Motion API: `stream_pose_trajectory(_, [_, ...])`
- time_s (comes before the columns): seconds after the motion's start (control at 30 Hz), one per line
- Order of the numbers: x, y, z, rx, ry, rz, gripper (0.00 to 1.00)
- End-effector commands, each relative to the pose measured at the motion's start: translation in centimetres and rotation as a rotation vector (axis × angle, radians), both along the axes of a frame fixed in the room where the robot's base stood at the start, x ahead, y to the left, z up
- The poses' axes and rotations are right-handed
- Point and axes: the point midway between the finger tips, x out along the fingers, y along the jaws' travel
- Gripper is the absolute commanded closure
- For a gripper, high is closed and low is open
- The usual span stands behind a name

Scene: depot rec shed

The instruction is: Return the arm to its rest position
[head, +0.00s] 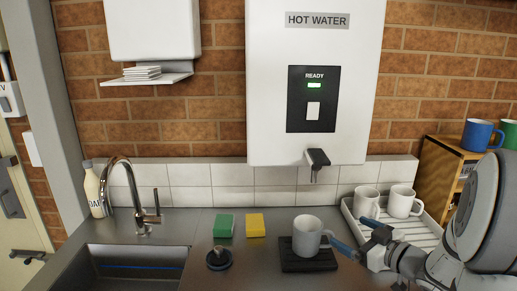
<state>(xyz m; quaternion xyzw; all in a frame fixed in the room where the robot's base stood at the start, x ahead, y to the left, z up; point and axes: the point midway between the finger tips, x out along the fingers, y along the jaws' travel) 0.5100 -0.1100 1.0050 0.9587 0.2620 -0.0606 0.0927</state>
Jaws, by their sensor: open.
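My arm comes in from the right edge in the head view. My gripper (348,230) is open, with its blue-tipped fingers spread just right of a light grey mug (307,236). The mug stands upright on a black drip mat (308,267) below the hot water heater. One fingertip is close to the mug's right side, where its handle seems to be; I cannot tell if they touch. Nothing shows held between the fingers.
The wall heater (268,90) has a tap (318,158) above the mat. Two white mugs stand in a ribbed tray (427,235) behind my gripper. A wooden cabinet (437,175) bears blue and green mugs. Sponges, a plug, a sink (135,268) and a faucet (125,170) are left.

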Motion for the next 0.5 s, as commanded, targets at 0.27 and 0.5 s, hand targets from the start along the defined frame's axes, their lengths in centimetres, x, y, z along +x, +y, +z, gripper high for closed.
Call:
stream_pose_trajectory(0.27, [2.1,-1.3,2.1,-0.195,0.105,-0.316,0.05])
stream_pose_trajectory(0.5, [0.3,-1.7,3.3,-0.273,0.271,-0.546,0.05])
